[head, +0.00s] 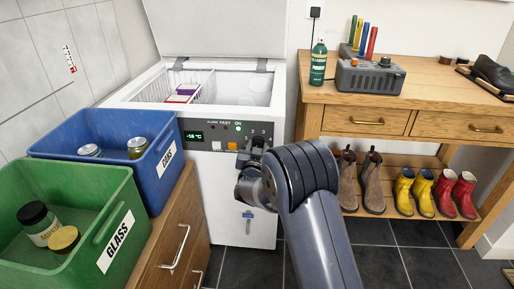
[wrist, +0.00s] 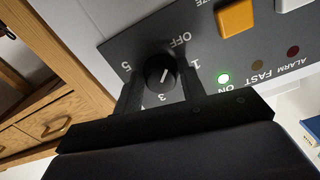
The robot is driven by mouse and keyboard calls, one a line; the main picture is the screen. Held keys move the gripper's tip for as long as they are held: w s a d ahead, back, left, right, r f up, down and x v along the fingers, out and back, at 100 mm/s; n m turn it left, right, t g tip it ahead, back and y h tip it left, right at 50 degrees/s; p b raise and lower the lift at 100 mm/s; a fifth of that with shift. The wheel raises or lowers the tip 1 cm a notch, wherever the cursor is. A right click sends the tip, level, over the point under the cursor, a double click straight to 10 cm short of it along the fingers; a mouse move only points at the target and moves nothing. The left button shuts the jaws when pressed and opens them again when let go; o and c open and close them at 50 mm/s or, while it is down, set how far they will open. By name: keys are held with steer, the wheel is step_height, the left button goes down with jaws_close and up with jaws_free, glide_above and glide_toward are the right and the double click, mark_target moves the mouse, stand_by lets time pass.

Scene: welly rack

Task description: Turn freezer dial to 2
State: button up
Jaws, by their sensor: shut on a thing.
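The freezer dial (wrist: 160,72) is a round black knob with a white mark, on the dark control panel (wrist: 125,52). In the wrist view I read OFF, 1, 3 and 5 around it; 2 and 4 are hidden by my fingers. The white mark slants from lower left to upper right; which end points is hard to tell. My gripper (wrist: 161,92) has one finger on each side of the dial and is shut on it. In the head view my gripper (head: 252,150) covers the dial at the panel's right end on the white freezer (head: 235,200).
The freezer lid (head: 215,28) stands open. An orange switch (wrist: 237,18) and a lit green lamp (wrist: 223,79) sit near the dial. A blue crate (head: 85,125) and a green crate (head: 110,195) stand at left; a wooden bench (head: 425,95) is at right.

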steer(key=shift+f, duration=0.1)
steer(key=o, duration=1)
steer(key=shift+s, duration=0.15)
steer(key=s, duration=0.5)
steer(key=s+p, duration=0.1)
steer(key=s, duration=0.4)
steer(key=shift+s+a, duration=0.2)
steer(key=shift+s, duration=0.1)
steer(key=shift+w, duration=0.15)
steer(key=w, duration=0.5)
steer(key=w+b, duration=0.1)
steer(key=w, duration=0.4)
steer(key=shift+w+d, duration=0.2)
steer(key=shift+w, duration=0.1)
steer(key=shift+s, duration=0.1)
